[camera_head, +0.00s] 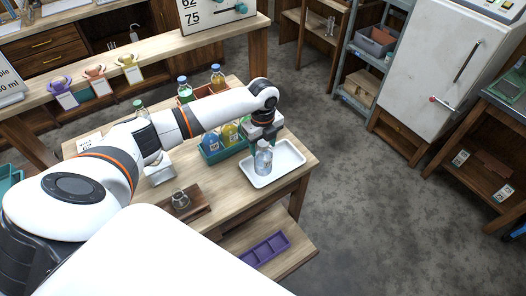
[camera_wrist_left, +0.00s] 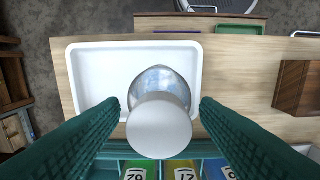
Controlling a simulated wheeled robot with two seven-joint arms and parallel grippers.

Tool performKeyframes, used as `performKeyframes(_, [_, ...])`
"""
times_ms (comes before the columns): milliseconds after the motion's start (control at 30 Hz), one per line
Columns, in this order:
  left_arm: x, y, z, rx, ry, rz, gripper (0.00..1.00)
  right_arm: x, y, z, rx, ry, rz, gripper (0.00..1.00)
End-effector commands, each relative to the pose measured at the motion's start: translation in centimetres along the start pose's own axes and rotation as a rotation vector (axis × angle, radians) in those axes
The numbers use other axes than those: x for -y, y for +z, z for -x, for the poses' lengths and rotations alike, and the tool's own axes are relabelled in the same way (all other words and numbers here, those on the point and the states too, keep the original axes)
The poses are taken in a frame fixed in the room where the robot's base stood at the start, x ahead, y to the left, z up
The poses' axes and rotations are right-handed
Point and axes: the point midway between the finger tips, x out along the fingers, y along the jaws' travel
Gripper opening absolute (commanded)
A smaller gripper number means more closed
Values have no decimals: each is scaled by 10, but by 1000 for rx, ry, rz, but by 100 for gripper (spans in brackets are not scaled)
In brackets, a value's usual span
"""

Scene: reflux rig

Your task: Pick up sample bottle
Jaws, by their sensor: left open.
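The sample bottle (camera_head: 263,163), clear with a pale bluish tint, stands upright on a white tray (camera_head: 292,156) at the right end of the wooden table. My left gripper (camera_head: 264,137) is directly above it, pointing down, with its fingers around the bottle's top. In the left wrist view the bottle's round white cap (camera_wrist_left: 159,128) lies between the two spread green fingers, with a visible gap on each side near the tips. The tray (camera_wrist_left: 92,78) shows beneath it. The fingers partly hide the bottle's top in the head view. My right gripper is not in view.
A teal rack (camera_head: 212,158) with blue and yellow bottles stands close left of the tray. A reddish rack with more bottles is behind my arm. A small glass vessel (camera_head: 180,201) sits on a wooden board. A purple divided tray (camera_head: 264,249) lies on a lower shelf.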

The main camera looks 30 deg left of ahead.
Motion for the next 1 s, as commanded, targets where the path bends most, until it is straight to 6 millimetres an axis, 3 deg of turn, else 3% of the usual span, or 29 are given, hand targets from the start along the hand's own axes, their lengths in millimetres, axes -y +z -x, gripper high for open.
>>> performKeyframes(133, [0, 0, 0, 0, 0, -1, 57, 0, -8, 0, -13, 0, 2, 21])
performKeyframes(500, [0, 0, 0, 1, 0, -1, 0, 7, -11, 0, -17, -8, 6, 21])
performKeyframes(800, [0, 0, 2, 0, 1, -1, 0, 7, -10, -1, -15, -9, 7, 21])
performKeyframes(1000, [-1, -1, 31, -2, 6, -1, 0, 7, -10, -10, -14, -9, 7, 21])
